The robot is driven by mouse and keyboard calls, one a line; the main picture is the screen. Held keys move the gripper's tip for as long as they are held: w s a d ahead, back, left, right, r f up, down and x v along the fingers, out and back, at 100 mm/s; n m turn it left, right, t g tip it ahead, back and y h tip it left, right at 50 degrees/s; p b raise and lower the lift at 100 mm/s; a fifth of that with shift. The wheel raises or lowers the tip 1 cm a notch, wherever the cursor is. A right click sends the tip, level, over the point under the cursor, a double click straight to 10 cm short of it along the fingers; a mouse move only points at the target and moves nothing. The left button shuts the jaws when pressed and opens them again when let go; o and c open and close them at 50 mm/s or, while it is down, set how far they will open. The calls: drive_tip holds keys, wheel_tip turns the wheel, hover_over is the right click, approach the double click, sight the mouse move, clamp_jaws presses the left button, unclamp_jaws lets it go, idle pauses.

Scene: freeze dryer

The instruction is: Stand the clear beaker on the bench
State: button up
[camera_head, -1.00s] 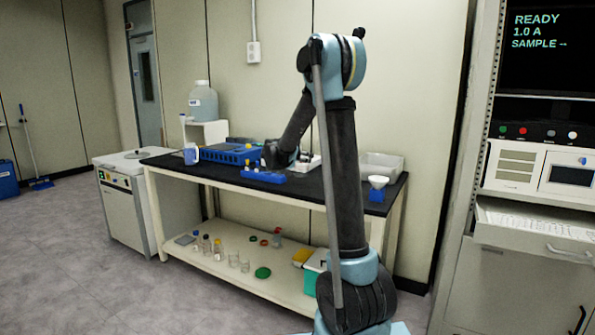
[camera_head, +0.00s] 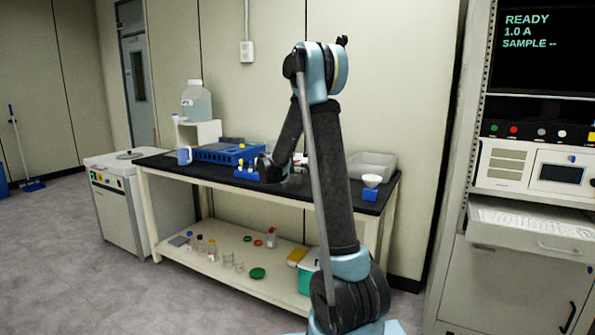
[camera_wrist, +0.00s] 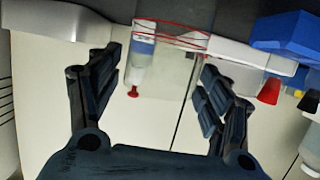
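In the wrist view, where the bench appears at the top, a clear beaker (camera_wrist: 172,65) with thin red lines around one end shows between the fingers of my gripper (camera_wrist: 160,80). The fingers are spread wide, one on each side, with a small gap at the left finger; I cannot tell if the right finger touches the glass. The beaker's red-lined end is close to the dark bench surface; contact is unclear. In the head view my gripper (camera_head: 263,167) is low over the black bench (camera_head: 213,172), and the beaker cannot be made out there.
A blue rack (camera_head: 225,153) and a blue mug (camera_head: 185,155) stand left of my gripper. A grey tray (camera_head: 372,165) and a white funnel on a blue block (camera_head: 371,184) are at the right. A bottle with a red tip (camera_wrist: 142,50) shows behind the beaker.

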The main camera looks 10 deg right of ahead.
idle(0.3)
drive_tip(key=v, duration=1.2)
drive_tip(key=s+d+f+n+g+y, duration=0.15)
drive_tip(key=s+d, duration=0.25)
drive_tip(key=s, duration=0.4)
drive_tip(key=s+d+f+g, duration=0.2)
drive_tip(key=s+d, duration=0.2)
drive_tip(key=s, duration=0.3)
drive_tip(key=s+d+f+n+g+y, duration=0.15)
drive_tip(key=s+d, duration=0.25)
drive_tip(key=s, duration=0.4)
drive_tip(key=s+a+f+n+g+y, duration=0.1)
drive_tip(key=s+f+y, duration=0.1)
drive_tip(key=s, duration=0.6)
drive_tip(key=s+a+f+n+g+y, duration=0.1)
drive_tip(key=s+f+n+g, duration=0.1)
drive_tip(key=s+f, duration=0.3)
drive_tip(key=s+a+f+n+g+y, duration=0.1)
drive_tip(key=s+f, duration=0.3)
drive_tip(key=s, duration=0.7)
drive_tip(key=shift+s+f+g+y, duration=0.2)
drive_tip(key=shift+s+g+y, duration=0.15)
drive_tip(key=shift+y, duration=0.45)
drive_tip(key=shift+a, duration=0.1)
